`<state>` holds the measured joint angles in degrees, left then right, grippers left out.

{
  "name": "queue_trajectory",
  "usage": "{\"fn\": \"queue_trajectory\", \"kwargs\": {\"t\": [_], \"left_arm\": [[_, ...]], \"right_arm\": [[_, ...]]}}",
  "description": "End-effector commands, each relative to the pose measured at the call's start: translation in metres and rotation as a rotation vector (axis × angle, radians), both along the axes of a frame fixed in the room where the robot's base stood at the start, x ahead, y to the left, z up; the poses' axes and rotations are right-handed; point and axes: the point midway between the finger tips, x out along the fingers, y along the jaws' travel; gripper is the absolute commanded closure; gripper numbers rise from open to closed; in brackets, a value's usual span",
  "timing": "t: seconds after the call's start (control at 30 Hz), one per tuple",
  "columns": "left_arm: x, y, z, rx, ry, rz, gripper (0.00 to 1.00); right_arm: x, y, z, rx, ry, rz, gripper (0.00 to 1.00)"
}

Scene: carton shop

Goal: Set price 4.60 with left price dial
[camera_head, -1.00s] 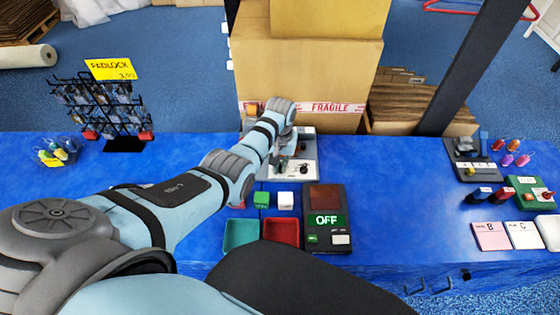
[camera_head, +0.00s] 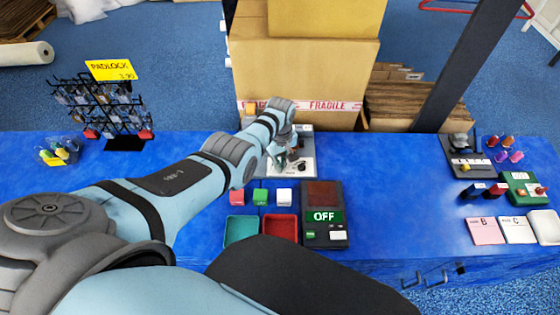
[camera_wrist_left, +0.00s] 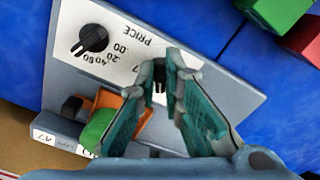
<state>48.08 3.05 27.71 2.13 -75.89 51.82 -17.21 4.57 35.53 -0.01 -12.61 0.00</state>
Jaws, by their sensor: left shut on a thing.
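The price panel (camera_head: 298,172) is a pale plate on a grey stand at the back middle of the blue counter. Its right dial (camera_head: 302,167) is a black knob and is free. In the wrist view this dial (camera_wrist_left: 92,38) has the marks 00, 20, 40, 60, 80 and the word PRICE beside it. My left gripper (camera_head: 284,163) is over the left part of the panel. In the wrist view its teal fingers (camera_wrist_left: 160,88) are closed about the left price dial, which they mostly hide, so its setting cannot be read. My right gripper is not in view.
Red, green and white cubes (camera_head: 261,196) stand before the panel, with green and red trays (camera_head: 242,229) and a box reading OFF (camera_head: 323,216) nearer. A padlock rack (camera_head: 105,105) stands left. A large carton (camera_head: 300,75) rises behind.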

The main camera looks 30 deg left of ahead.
Motion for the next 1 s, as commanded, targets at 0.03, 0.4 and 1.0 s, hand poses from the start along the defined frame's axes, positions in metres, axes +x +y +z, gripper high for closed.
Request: {"fn": "queue_trajectory", "kwargs": {"t": [0.03,0.4,1.0], "left_arm": [[0.0012,0.0004,0.0009,0.001,-0.003,0.008,1.00],[0.0015,0.0005,0.0009,0.002,-0.005,0.021,1.00],[0.0015,0.0003,0.0038,0.001,-0.004,0.020,0.72]], "right_arm": [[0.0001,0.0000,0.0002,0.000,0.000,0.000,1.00],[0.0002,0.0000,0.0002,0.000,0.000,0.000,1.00],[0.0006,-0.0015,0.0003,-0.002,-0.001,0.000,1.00]]}}
